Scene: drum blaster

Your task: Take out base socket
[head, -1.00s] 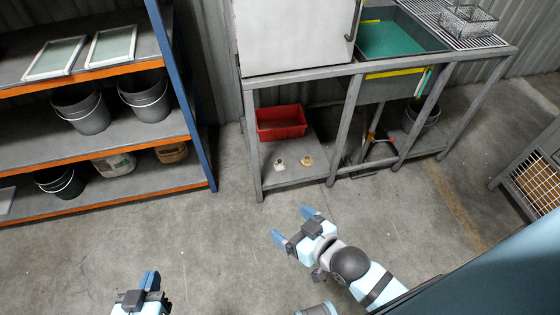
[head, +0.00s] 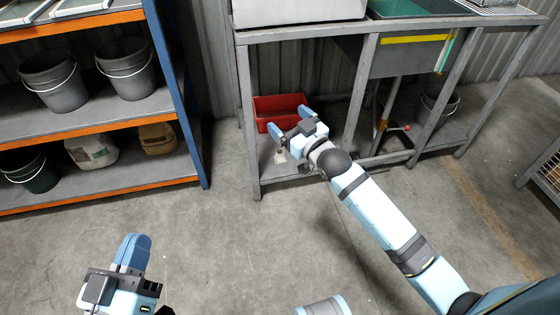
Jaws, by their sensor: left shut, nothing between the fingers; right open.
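My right gripper (head: 289,120) is open, with its two blue fingers in front of the red bin (head: 264,103) on the lower shelf of the grey bench. The bin's inside is partly hidden by the gripper. A small pale piece (head: 280,156) lies on that shelf just below the gripper. A second small piece near it is hidden behind my gripper and arm. I cannot tell which thing is the base socket. My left gripper (head: 133,240) is shut and empty over the open floor at the lower left, apart from everything.
The lower shelf (head: 285,172) has bench legs at its front, close to my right arm. A blue and orange rack (head: 100,192) with buckets stands at the left. A sink basin (head: 408,58) hangs right of the bin. The middle floor is clear.

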